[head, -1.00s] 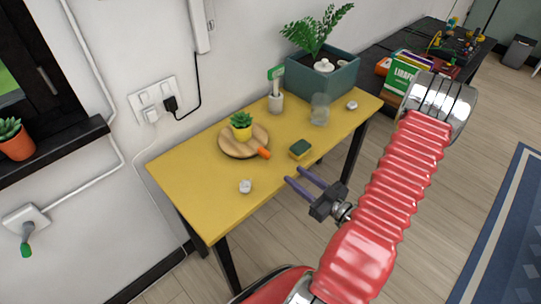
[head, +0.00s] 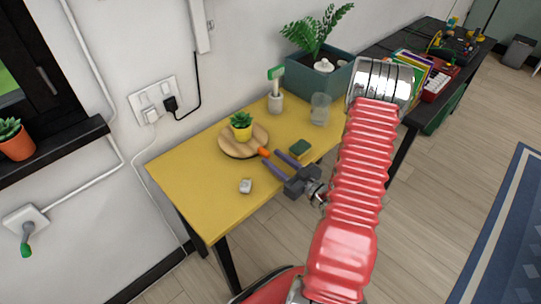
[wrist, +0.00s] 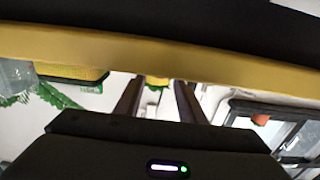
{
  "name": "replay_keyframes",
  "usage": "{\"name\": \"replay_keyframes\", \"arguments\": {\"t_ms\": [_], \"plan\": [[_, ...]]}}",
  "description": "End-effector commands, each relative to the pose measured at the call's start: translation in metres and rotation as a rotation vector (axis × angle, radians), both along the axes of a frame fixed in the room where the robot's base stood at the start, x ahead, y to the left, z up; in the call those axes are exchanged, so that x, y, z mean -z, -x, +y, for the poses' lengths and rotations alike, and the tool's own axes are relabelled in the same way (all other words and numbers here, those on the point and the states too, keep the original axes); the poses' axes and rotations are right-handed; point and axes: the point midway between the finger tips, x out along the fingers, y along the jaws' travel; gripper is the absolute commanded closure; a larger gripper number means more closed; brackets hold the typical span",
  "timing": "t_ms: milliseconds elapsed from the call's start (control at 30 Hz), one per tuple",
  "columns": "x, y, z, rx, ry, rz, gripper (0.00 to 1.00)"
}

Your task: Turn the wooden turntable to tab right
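The round wooden turntable (head: 226,149) lies on the yellow table and carries a small green plant in a yellow pot (head: 243,133). Its orange tab (head: 264,153) points toward the front right in the head view. My gripper (head: 271,156) is open, its two fingers apart and aimed at the tab, with tips close to it. I cannot tell whether the tab is between the fingertips or just beyond them. In the wrist view, which looks upside down, both fingers of my gripper (wrist: 157,92) show apart; the turntable and tab are not clear there.
A green-and-yellow sponge (head: 300,149) lies just right of my gripper. A small pale object (head: 246,186) is near the table's (head: 200,190) front edge. A glass (head: 320,109), a white holder (head: 276,102) and a teal planter (head: 320,82) stand behind. The table's left part is clear.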

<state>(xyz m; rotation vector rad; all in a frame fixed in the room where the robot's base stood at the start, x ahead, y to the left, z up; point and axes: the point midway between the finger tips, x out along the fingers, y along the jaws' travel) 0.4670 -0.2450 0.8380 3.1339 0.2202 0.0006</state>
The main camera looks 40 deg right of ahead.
Motion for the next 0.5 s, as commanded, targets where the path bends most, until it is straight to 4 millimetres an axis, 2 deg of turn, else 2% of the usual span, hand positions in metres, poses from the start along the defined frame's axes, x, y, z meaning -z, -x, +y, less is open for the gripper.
{"name": "replay_keyframes", "arguments": {"t_ms": [233,500], "plan": [[0.000,-0.024,0.004,-0.002,0.001,0.001,0.64],[0.000,-0.030,0.004,0.001,-0.001,0.000,0.64]]}}
